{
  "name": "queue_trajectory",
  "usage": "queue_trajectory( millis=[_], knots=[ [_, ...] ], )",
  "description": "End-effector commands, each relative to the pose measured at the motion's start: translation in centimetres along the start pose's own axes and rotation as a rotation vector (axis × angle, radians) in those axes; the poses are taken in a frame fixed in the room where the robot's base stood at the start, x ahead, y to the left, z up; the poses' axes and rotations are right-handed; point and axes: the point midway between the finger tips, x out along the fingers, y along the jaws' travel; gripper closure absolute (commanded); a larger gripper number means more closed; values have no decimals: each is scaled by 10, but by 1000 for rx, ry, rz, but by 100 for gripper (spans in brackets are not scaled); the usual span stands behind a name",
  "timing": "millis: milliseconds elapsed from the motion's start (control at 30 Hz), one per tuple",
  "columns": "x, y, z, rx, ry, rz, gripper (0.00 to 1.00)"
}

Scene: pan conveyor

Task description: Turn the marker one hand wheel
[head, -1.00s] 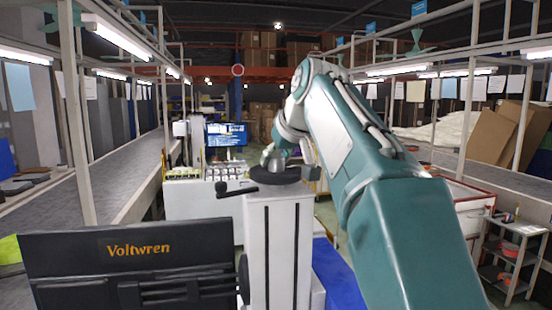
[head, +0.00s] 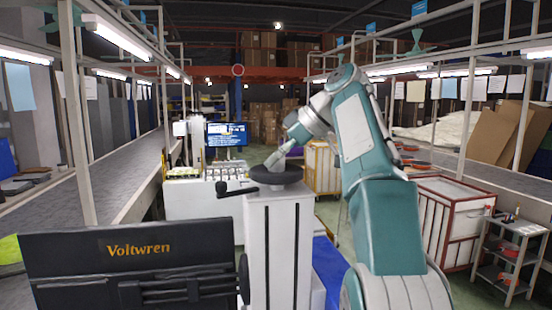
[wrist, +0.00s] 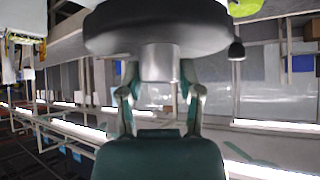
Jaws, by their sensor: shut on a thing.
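A black round hand wheel (head: 277,176) lies flat on top of a white column (head: 279,250). Its crank handle (head: 237,190) sticks out to the left. My gripper (head: 275,160) comes down on the wheel's middle from above and behind. In the wrist view the wheel's dark rim (wrist: 150,30) fills the top, and its silver hub (wrist: 160,64) sits between the two fingers of my gripper (wrist: 160,78). The fingers are shut on the hub, one on each side. The wheel's knob handle (wrist: 236,50) shows at right. I cannot make out a marker label.
A black Voltwren panel (head: 130,265) stands left of the column. A white-walled cart (head: 455,225) and a grey shelf trolley (head: 508,255) are at right. Conveyors (head: 100,190) run along the left and right sides. A bench with a screen (head: 227,134) stands behind.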

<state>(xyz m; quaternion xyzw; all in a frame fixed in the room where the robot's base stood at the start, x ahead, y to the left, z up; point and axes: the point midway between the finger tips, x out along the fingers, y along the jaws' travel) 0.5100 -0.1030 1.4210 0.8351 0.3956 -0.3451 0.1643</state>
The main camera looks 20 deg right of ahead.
Motion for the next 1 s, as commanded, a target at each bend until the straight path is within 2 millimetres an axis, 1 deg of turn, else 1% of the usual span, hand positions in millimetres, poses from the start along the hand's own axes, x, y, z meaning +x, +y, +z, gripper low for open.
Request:
queue_trajectory(
  millis=[33, 333, 867, 900, 933, 967, 1000],
  knots=[
    [2, 2, 2, -7, -4, -15, 100],
    [2, 2, 2, -52, -5, -62, 100],
    [2, 2, 3, -59, -6, -72, 100],
    [2, 2, 2, -59, -6, -71, 36],
    [2, 2, 2, -59, -6, -71, 22],
    [2, 2, 2, -60, -5, -71, 18],
    [2, 1, 2, -60, -5, -70, 18]
  ],
)
